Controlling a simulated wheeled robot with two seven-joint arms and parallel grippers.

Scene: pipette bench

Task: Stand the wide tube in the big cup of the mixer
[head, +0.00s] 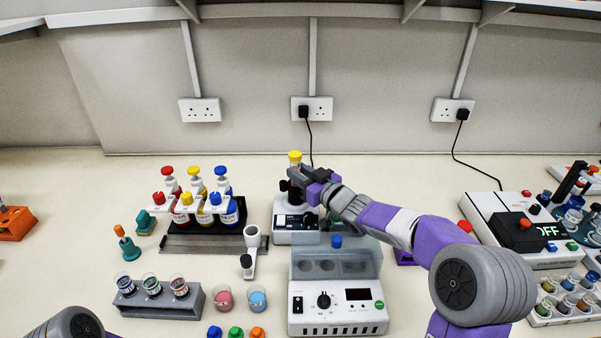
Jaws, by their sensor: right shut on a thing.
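The wide tube, with a yellow cap (295,156), stands upright in my right gripper (294,178); its lower part is hidden by the fingers. My right gripper is shut on it, over the back of the mixer. The mixer (284,235) is a small white box with a dark front panel, behind the grey-lidded machine. Its big cup is hidden behind my gripper and wrist, so I cannot tell whether the tube is in it or above it. My left gripper is out of view.
The grey-lidded machine (338,318) stands in front of the mixer. A rack of colored bottles (204,220) is to the left, with a white pipette-like holder (251,245) between. A tube rack (160,302) and small cups stand at front left. Bare bench lies behind the bottles.

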